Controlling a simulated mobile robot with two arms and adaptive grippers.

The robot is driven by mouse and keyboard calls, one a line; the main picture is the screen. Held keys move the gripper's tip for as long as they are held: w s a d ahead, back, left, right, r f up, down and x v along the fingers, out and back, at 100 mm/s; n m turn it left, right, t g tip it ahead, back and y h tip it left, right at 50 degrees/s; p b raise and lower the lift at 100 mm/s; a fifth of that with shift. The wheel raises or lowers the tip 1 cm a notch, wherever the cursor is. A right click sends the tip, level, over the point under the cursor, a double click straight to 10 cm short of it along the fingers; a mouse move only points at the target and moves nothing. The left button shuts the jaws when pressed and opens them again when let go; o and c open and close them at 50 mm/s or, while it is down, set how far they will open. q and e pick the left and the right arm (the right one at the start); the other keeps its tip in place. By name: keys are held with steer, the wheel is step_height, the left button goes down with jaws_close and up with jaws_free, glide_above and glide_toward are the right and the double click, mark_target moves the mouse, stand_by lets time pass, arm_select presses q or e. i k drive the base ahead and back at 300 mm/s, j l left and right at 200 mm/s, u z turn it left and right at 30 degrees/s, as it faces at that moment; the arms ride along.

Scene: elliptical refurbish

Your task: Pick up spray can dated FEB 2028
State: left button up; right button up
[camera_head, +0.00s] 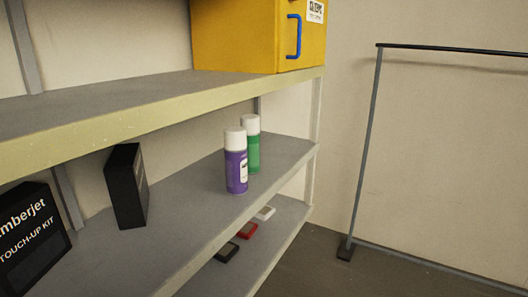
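A purple spray can (236,172) with a white cap stands upright on the middle shelf. A green spray can (253,152) with a white cap stands just behind it to the right, partly hidden by it. Small print shows on the purple can's label, but no date is readable on either can. Neither of my grippers is in view.
The cans stand on a grey shelf (190,205) with two black boxes, one (127,187) upright and one marked "TOUCH-UP KIT" (32,235). An upper shelf (120,108) overhangs, carrying a yellow case (235,38). Small items, including a red one (247,230), lie below. A metal rack (366,140) stands right.

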mark_target(252, 122)
steer(key=i+l+u, duration=0.15)
steer(key=l, duration=0.3)
steer(key=i+l+u, duration=0.1)
steer(key=l, duration=0.4)
steer(key=i+l+u, duration=0.15)
steer(key=l, duration=0.35)
steer(key=i+l+u, duration=0.15)
steer(key=l, duration=0.4)
steer(key=i+l+u, duration=0.15)
steer(key=l, duration=0.35)
